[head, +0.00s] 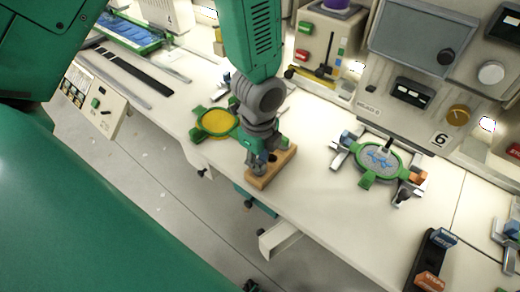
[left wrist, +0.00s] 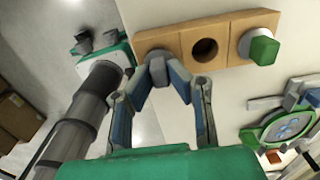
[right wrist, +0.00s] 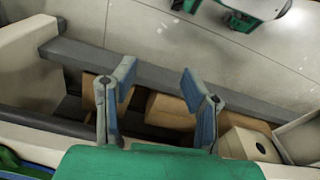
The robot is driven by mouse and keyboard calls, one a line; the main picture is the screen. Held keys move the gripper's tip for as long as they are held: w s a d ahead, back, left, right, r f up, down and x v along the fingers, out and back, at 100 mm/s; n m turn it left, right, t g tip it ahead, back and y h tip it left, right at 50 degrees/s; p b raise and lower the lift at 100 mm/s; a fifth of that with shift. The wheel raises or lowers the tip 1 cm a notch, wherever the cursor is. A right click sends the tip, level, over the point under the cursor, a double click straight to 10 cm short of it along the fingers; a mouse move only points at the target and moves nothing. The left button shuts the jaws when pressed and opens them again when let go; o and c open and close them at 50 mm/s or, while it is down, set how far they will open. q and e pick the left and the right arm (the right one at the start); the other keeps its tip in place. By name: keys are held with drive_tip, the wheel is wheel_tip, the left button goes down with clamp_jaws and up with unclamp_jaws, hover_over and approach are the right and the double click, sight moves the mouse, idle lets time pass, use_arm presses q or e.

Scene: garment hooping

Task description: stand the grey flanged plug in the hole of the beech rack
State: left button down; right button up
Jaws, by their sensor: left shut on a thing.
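The beech rack (head: 265,181) lies on the white table under my left gripper (head: 258,168) in the head view. In the left wrist view the rack (left wrist: 228,28) runs across the top, with an open dark hole (left wrist: 205,50) in its middle and a green-topped piece with a pale flange (left wrist: 263,48) at its right end. My left gripper (left wrist: 158,72) is shut on the grey flanged plug (left wrist: 157,54), at the rack's left part. The fingers hide most of the plug; I cannot tell how deep it sits. My right gripper (right wrist: 157,88) is open and empty, away from the rack.
A green hoop with yellow cloth (head: 217,122) lies just left of the rack, and another green hoop (head: 378,162) lies to the right. Machines line the table's back. Cardboard boxes (right wrist: 170,110) lie below my right gripper. The table between rack and right hoop is clear.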

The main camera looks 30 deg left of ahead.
sight(259, 163)
use_arm(q)
drive_tip(key=shift+f, duration=0.25)
drive_tip(key=c, duration=1.4)
unclamp_jaws()
drive_tip(key=shift+c, duration=0.2)
drive_tip(key=shift+r, duration=0.2)
wheel_tip(259, 163, up, 12)
drive_tip(key=shift+f, duration=0.25)
